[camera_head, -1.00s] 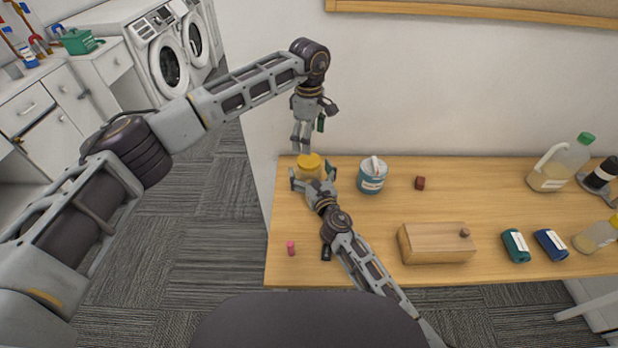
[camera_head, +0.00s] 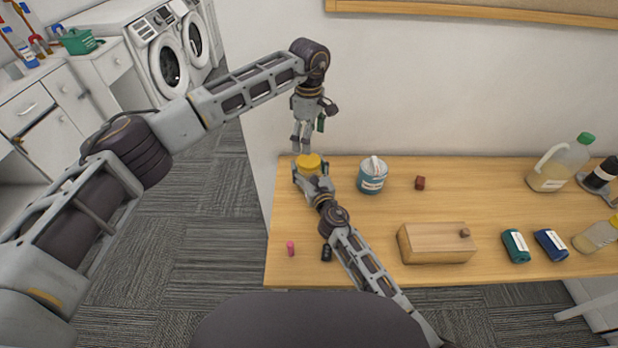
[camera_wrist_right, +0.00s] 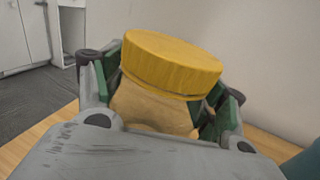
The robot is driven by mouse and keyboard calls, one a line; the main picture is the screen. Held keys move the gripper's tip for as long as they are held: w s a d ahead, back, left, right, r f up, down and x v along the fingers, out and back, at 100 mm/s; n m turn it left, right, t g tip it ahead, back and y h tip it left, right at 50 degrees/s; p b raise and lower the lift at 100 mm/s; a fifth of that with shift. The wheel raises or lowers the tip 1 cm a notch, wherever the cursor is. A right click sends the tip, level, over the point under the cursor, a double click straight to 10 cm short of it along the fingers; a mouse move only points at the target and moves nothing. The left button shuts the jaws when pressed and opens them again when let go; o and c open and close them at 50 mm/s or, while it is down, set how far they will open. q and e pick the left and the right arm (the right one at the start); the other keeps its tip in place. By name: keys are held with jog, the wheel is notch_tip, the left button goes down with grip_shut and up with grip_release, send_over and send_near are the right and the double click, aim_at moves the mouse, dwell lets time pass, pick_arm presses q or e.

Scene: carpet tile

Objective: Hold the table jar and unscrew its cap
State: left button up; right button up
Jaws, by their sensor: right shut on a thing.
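The jar has a yellow cap (camera_head: 308,162) and stands upright near the table's back left corner. In the right wrist view its tan body (camera_wrist_right: 150,107) sits between the green finger pads, below the yellow cap (camera_wrist_right: 172,62). My right gripper (camera_head: 311,180) is shut on the jar's body and hides most of it in the head view. My left gripper (camera_head: 301,145) points down just above the cap, with a small gap between them. Its fingers are small in the picture, so I cannot tell how far apart they are.
A blue-and-white container (camera_head: 372,177) stands right of the jar. A dark red cube (camera_head: 420,183), a wooden box (camera_head: 436,244), a pink item (camera_head: 291,248) and a black item (camera_head: 326,253) lie on the table (camera_head: 500,200). Bottles stand at the right. The wall is behind.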

pick_arm(q)
jog(key=shift+r, duration=0.1)
pick_arm(e)
jog(key=c, duration=0.9)
jog(key=shift+c, duration=0.4)
pick_arm(q)
jog(key=shift+w+a+r, duration=0.2)
jog(key=shift+a+r, duration=0.1)
jog(key=shift+a, duration=0.05)
jog(key=m, duration=0.4)
jog(key=shift+s+f, duration=0.1)
jog(key=shift+f, duration=0.15)
jog(key=m, duration=0.4)
jog(key=shift+s+d+f+m, duration=0.1)
jog(key=shift+d+f+m, duration=0.05)
jog(key=shift+m, duration=0.25)
jog(key=m, duration=0.4)
jog(key=shift+d+m, duration=0.15)
jog(key=shift+m, duration=2.45)
jog(key=shift+f, duration=0.1)
